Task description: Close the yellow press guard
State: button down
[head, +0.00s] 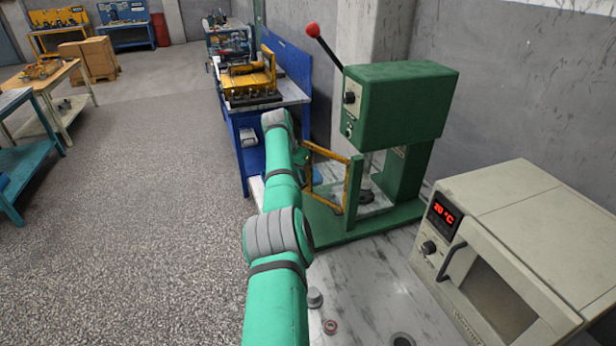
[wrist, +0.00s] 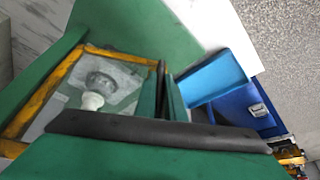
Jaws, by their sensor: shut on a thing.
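The yellow press guard (head: 328,154) is a framed panel on the front left of the green press (head: 398,108). In the head view it stands out to the left from the press's front green post, so it looks swung open. In the wrist view, the yellow guard frame (wrist: 38,98) fills the left side, with a clear panel. My gripper (wrist: 162,100) has its two green fingers on either side of a dark upright bar at the guard's edge, and is shut on it.
A cream oven (head: 520,240) with a red display stands right of the press. A red-knobbed lever (head: 312,30) rises from the press. A blue workbench (head: 240,140) stands behind my arm. Small metal parts lie on the bench in front.

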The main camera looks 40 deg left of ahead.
jog(key=shift+w+d, duration=0.15)
jog(key=shift+w, duration=0.05)
jog(key=c, duration=2.1)
grip_release()
jog(key=shift+w+d, duration=0.15)
jog(key=shift+d, duration=0.15)
jog(key=shift+s+a, duration=0.45)
jog(key=shift+a, duration=0.05)
jog(key=shift+d+r, duration=0.1)
jog(key=shift+r, duration=0.1)
jog(key=v, duration=1)
jog(key=shift+s+a+r, duration=0.2)
jog(key=shift+s+a, duration=0.05)
